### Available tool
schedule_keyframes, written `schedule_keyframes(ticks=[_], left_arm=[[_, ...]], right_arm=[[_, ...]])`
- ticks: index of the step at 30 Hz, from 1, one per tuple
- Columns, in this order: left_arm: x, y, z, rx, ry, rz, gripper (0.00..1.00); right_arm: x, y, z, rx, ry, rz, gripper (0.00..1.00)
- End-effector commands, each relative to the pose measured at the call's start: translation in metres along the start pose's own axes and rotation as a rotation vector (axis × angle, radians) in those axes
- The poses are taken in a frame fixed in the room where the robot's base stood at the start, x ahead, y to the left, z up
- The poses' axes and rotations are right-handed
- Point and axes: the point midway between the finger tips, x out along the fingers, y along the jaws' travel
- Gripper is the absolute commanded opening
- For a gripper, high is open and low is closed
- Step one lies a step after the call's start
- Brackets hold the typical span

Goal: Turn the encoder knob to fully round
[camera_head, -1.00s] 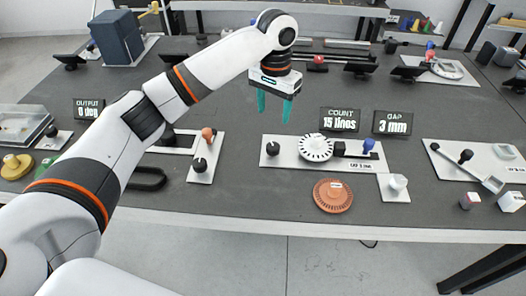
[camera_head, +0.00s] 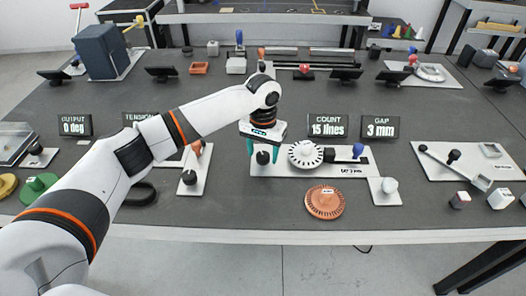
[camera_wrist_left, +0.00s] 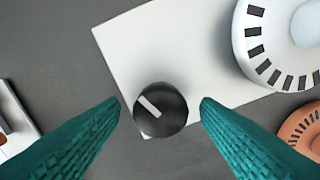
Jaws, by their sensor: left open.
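The encoder knob (camera_wrist_left: 160,110) is a black round knob with a white pointer line, at the left end of a white plate (camera_wrist_left: 150,45). In the wrist view the pointer slants toward the upper left. My left gripper (camera_head: 263,155) has teal fingers and is open above the plate's left end. In the head view the knob (camera_head: 263,157) shows between the fingers; in the wrist view it lies between the fingertips (camera_wrist_left: 161,103), with gaps at both sides. On the same plate are a white slotted disc (camera_head: 305,154) and a blue-topped part (camera_head: 358,151). My right gripper is not in view.
Displays read "COUNT 15 lines" (camera_head: 327,126) and "GAP 3 mm" (camera_head: 380,127). An orange disc (camera_head: 325,202) lies in front of the plate. Another plate with a black knob (camera_head: 190,177) stands to the left. A white knob (camera_head: 389,185) stands at the plate's front right.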

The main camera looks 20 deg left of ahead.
Motion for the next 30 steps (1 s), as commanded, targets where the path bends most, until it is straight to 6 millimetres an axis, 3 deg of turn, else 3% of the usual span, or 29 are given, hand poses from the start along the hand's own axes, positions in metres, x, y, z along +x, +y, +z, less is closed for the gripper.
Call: schedule_keyframes(ticks=[9, 18, 23, 30], left_arm=[[0.003, 0.0, 0.0, 0.001, 0.0, 0.0, 0.57], [0.003, 0.0, 0.0, 0.001, 0.0, 0.0, 0.12], [-0.001, -0.001, 0.0, 0.035, 0.002, -0.002, 0.12], [-0.004, -0.001, -0.001, 0.239, 0.005, -0.003, 0.12]], right_arm=[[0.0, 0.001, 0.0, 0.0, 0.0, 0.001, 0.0], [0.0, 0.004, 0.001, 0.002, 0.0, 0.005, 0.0], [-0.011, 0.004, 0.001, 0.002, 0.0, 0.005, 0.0], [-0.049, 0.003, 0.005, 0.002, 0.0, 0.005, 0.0]])
